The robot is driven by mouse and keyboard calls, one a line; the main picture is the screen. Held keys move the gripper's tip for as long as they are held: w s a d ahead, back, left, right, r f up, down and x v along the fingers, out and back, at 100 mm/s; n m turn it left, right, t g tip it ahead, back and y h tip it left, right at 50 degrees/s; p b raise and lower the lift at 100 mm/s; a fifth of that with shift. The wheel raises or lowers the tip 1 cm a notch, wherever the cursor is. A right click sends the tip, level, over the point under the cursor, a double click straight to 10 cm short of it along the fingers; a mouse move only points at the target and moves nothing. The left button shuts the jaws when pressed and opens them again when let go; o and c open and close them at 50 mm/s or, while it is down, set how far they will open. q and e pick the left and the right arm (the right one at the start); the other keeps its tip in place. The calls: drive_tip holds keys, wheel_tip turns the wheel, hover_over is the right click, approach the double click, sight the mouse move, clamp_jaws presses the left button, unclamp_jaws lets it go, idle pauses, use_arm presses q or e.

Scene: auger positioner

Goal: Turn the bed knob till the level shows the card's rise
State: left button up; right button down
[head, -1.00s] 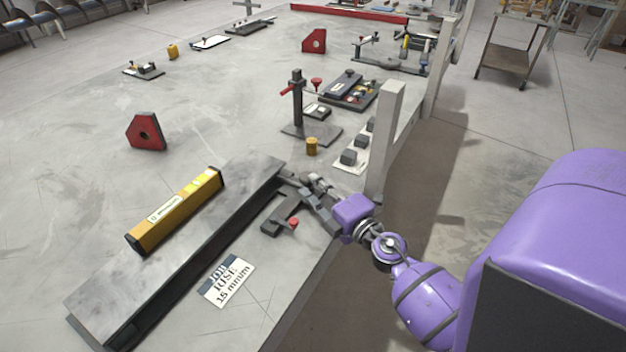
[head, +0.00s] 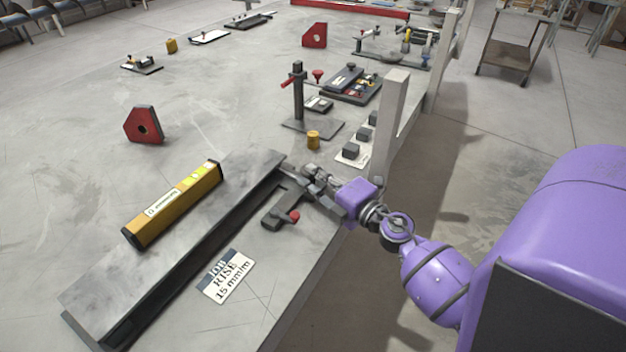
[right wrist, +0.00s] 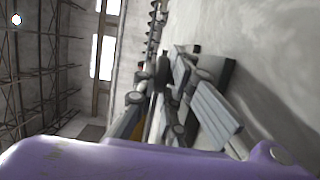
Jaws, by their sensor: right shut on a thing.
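The long grey bed (head: 150,255) lies on the bench, and the yellow level (head: 175,205) rests along its top. The level's reading is too small to make out. The job card (head: 228,276) lies flat beside the bed and reads "RISE 15 mm/m". My right gripper (head: 305,178) is at the bed's far right end, shut on the bed knob, which its fingers hide. In the right wrist view the fingers (right wrist: 170,95) are close together by dark metal parts. My left gripper is out of view.
A grey upright post (head: 390,125) stands close behind my right wrist at the bench edge. A brass cylinder (head: 313,140), a stand with a red handle (head: 298,95) and a red block (head: 144,125) stand farther back.

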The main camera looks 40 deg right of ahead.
drive_tip(key=shift+d+f+n+y+b, duration=0.15)
drive_tip(key=shift+f+n+y+b, duration=0.25)
drive_tip(key=shift+y+b, duration=0.15)
drive_tip(key=shift+r+n+y+b, duration=0.15)
drive_tip(key=shift+n+y+b, duration=0.15)
drive_tip(key=shift+y, duration=0.05)
drive_tip(key=shift+r+y, duration=0.15)
drive_tip(key=shift+y, duration=0.15)
drive_tip(key=shift+r, duration=0.2)
drive_tip(key=c, duration=2.1)
unclamp_jaws()
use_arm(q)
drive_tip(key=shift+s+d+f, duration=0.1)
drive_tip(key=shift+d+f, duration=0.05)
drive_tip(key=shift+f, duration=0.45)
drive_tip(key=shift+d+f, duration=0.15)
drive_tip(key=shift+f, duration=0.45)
use_arm(e)
drive_tip(key=v, duration=1.2)
drive_tip(key=shift+d+r, duration=0.2)
drive_tip(key=shift+r, duration=0.05)
